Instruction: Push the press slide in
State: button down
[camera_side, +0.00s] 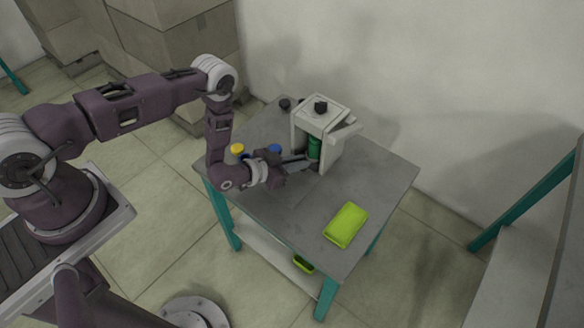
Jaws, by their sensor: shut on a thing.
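The press (325,118) is a pale box-shaped frame with a black knob on top, standing at the back of the grey table. A green cylinder (314,147) stands upright in its open front. The press slide is low at this opening and mostly hidden by my gripper, so how far in it sits cannot be told. My gripper (306,161) reaches in from the left at the foot of the green cylinder. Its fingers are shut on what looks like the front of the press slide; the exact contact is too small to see.
A yellow-capped item (237,149) and a blue one (274,149) stand left of the press. A dark round piece (285,103) is at the table's back corner. A lime-green tray (346,224) lies at the front right. The table (283,204) is clear between tray and gripper.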

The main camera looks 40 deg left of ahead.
jog(key=shift+w, duration=0.3)
jog(key=c, duration=1.5)
grip_release()
jog(key=shift+o, duration=0.2)
